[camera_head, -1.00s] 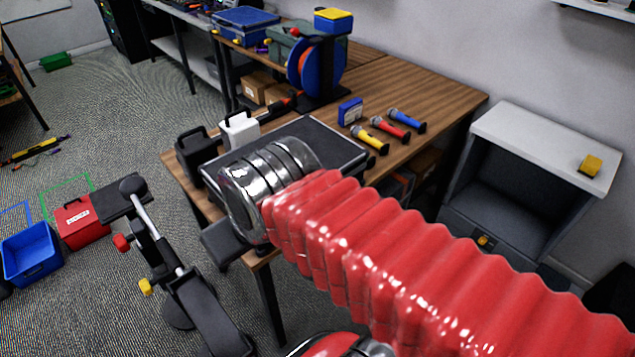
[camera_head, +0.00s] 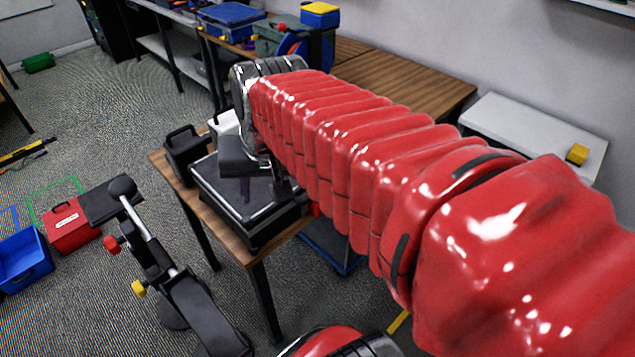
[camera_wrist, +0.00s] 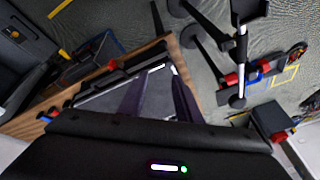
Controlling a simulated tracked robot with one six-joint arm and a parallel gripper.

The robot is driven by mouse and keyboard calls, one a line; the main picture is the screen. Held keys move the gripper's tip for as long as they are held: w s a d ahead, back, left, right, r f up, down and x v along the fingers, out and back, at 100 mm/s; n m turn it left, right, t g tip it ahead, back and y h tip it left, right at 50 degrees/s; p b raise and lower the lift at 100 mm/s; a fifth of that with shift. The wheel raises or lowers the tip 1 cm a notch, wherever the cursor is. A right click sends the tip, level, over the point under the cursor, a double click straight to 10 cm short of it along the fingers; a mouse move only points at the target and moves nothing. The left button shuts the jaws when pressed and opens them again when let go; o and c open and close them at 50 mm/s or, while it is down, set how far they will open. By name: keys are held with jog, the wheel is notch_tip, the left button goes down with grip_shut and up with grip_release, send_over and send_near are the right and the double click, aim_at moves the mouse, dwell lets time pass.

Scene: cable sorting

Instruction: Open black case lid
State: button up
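The black case (camera_head: 262,228) sits on the near end of the wooden table. Its lid looks shut and its top looks flat. My gripper (camera_head: 246,193) is over the top of the case, pointing down; my red arm hides the far right side.
A black container with a handle (camera_head: 185,150) stands close behind the case at the left. A white one (camera_head: 224,124) is beside it, partly hidden by my arm. A white-topped cabinet (camera_head: 535,130) is at the right. Red (camera_head: 70,226) and blue (camera_head: 22,258) boxes are on the floor.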

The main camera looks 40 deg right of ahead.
jog(key=w+d+f+m+g, duration=0.1)
jog(key=w+d+m, duration=0.1)
jog(key=d+m, duration=0.9)
jog(key=d, duration=0.8)
jog(key=shift+w+d+f+g+y, duration=0.2)
jog(key=shift+d+f+g+y, duration=0.1)
jog(key=shift+f+g, duration=0.1)
jog(key=f, duration=0.4)
jog(key=w+f, duration=0.1)
jog(key=f, duration=0.4)
jog(key=w+f, duration=0.1)
jog(key=f, duration=0.3)
jog(key=shift+w+a+f, duration=0.1)
jog(key=shift+w+f, duration=0.15)
jog(key=shift+f, duration=0.05)
grip_shut()
